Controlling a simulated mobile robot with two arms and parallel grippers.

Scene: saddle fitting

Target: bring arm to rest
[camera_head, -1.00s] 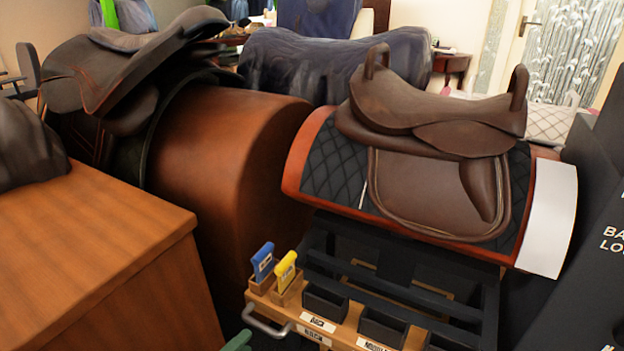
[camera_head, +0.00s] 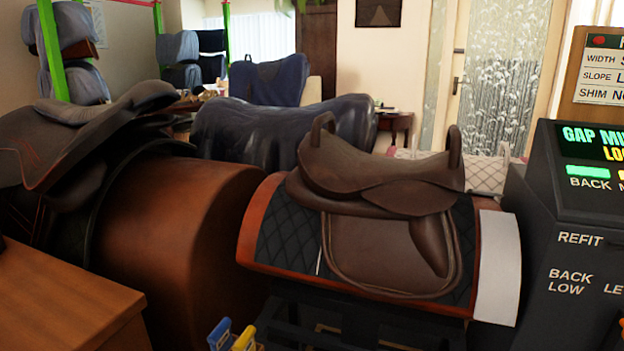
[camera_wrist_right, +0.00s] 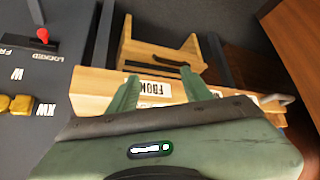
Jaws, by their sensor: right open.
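My right gripper (camera_wrist_right: 160,84) shows in the right wrist view as two green fingers spread apart. Nothing is held between them. The fingers point at a wooden rack (camera_wrist_right: 92,86) with white labels; I cannot tell whether they touch it. Neither gripper shows in the head view. The brown saddle (camera_head: 385,195) sits on a dark quilted pad (camera_head: 290,235) over a rounded stand, with a white sheet (camera_head: 498,268) at its right end.
A console (camera_head: 565,250) with a lit display stands at the right. A blue tag (camera_head: 220,334) and a yellow tag (camera_head: 244,340) show at the bottom edge. A wooden cabinet (camera_head: 65,300) is at lower left. Another saddle (camera_head: 80,140) is at left.

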